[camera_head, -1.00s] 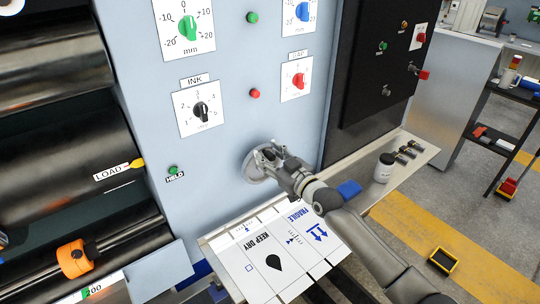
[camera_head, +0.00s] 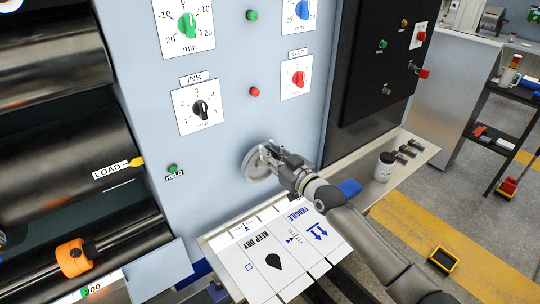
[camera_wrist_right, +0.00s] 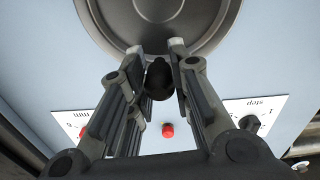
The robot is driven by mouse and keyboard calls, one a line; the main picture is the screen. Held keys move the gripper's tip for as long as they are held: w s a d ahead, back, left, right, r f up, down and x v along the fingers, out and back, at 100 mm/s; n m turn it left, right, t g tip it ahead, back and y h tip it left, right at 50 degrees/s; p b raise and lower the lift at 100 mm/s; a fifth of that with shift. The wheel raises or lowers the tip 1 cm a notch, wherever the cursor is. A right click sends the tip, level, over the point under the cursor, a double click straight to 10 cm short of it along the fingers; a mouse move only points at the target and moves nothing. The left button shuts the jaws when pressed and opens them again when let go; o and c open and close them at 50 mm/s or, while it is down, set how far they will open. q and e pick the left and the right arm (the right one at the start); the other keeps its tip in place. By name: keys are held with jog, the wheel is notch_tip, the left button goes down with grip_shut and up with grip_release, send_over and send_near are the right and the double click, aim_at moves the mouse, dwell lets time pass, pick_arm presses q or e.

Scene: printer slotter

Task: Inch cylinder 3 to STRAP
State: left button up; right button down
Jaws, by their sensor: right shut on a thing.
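The dark cylinder (camera_head: 75,140) at the left carries a white label reading LOAD (camera_head: 110,171), close to a yellow pointer (camera_head: 136,162) on the frame. No STRAP label shows. A grey round handwheel (camera_head: 254,169) sits low on the pale blue panel; its rim also shows in the wrist view (camera_wrist_right: 205,20). My right gripper (camera_head: 268,151) is at the wheel's upper right part. In the wrist view its fingers (camera_wrist_right: 157,50) are shut on the wheel's dark knob (camera_wrist_right: 159,79). My left gripper is not in view.
A green lamp (camera_head: 173,169) marked HELD is left of the wheel. Dials for INK (camera_head: 201,108) and GAP (camera_head: 299,79) are above. Below is a shelf with a printed sheet (camera_head: 275,260), a blue block (camera_head: 350,187) and a white jar (camera_head: 384,167).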

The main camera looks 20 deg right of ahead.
jog(key=d+f+m+b, duration=0.2)
jog(key=f+m, duration=0.3)
jog(key=m, duration=0.8)
jog(key=w+d+f+m+b, duration=0.1)
jog(key=f+m+b, duration=0.4)
jog(key=m, duration=0.7)
jog(key=shift+w+d+f+m, duration=0.15)
jog(key=shift+d+f+m, duration=0.05)
jog(key=shift+d+m, duration=0.2)
jog(key=shift+a+f, duration=0.1)
jog(key=c, duration=1.3)
grip_release()
